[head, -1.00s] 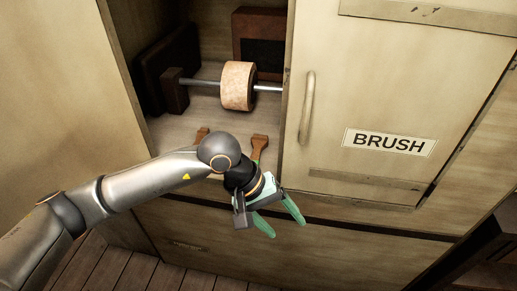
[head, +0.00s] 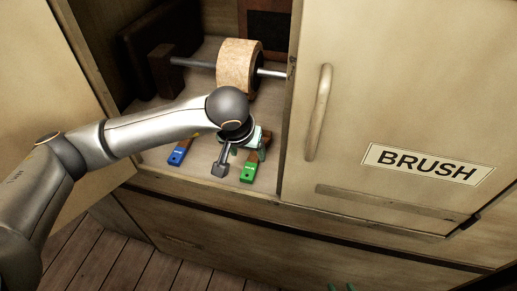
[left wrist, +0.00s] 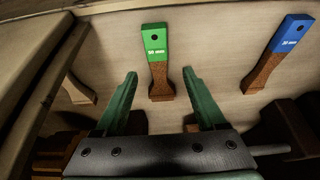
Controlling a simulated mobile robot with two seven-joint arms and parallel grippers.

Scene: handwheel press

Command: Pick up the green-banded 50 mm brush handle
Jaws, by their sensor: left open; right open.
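The brush handle with the green band (head: 248,172) lies on the cupboard's shelf, near its front edge, with the green end toward me. In the left wrist view the green-banded handle (left wrist: 155,45) shows a dark hole, a white marking too small to read surely, and a flared brown end. My left gripper (head: 247,152) is open over the shelf and partly hides the handle in the head view. In the left wrist view its fingertips (left wrist: 160,75) appear on either side of the brown part, apart from it. Only the tips of my right gripper (head: 342,288) show, at the bottom edge.
A blue-banded handle (head: 178,155) lies left of the green one. Another brown handle (left wrist: 80,92) shows in the left wrist view. A wooden roller (head: 239,66) on a metal shaft is behind. The BRUSH door (head: 400,90) bounds the opening at right.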

